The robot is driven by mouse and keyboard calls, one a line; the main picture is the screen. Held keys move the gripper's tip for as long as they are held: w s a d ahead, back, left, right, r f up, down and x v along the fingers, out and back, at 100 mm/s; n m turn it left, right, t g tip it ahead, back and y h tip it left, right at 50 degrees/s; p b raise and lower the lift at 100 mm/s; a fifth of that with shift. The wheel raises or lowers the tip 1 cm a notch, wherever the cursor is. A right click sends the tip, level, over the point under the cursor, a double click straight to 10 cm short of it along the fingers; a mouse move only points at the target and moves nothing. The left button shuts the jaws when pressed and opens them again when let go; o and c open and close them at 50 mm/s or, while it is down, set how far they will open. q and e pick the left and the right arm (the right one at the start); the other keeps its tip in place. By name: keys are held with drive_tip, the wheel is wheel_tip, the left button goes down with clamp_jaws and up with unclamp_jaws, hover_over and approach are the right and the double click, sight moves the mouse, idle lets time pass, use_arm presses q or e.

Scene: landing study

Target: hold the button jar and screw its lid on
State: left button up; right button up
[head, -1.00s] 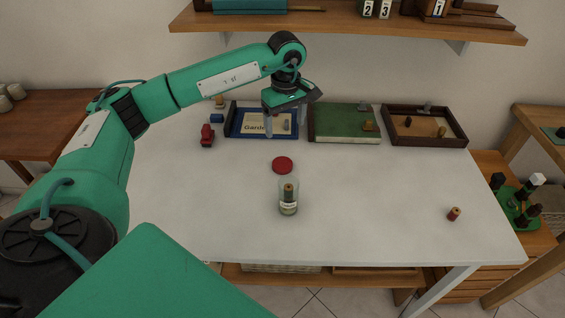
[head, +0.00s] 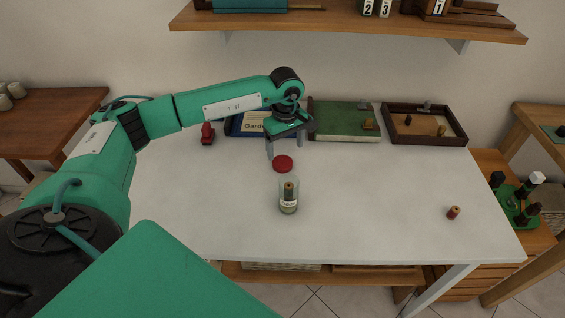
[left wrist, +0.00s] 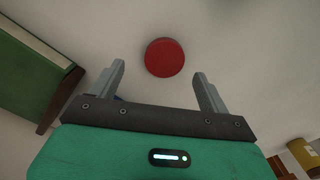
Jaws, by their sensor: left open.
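The red round lid (head: 283,163) lies flat on the white table, behind the jar; it also shows in the left wrist view (left wrist: 164,57). The clear button jar (head: 289,207) stands upright and open-topped, with a pale label and a dark green spool-like thing with a tan top inside. My left gripper (head: 285,151) is open and empty, pointing down just behind the lid. In the left wrist view its two fingers (left wrist: 161,92) are spread wide, with the lid beyond their tips, roughly centred. My right gripper is not in view.
A green book or board (head: 340,120) and a brown tray (head: 398,140) with small pieces stand at the back. A red toy (head: 207,134) stands at back left. A small red spool (head: 454,212) stands at right. The table around the jar is clear.

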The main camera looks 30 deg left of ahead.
sight(283, 162)
use_arm(q)
drive_tip(key=shift+s+f+p, duration=0.2)
drive_tip(key=shift+f, duration=1.1)
drive_tip(key=shift+s+f+p, duration=0.15)
drive_tip(key=shift+f, duration=1.15)
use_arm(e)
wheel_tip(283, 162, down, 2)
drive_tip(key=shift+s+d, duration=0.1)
use_arm(q)
drive_tip(key=shift+a, duration=0.1)
drive_tip(key=c, duration=1)
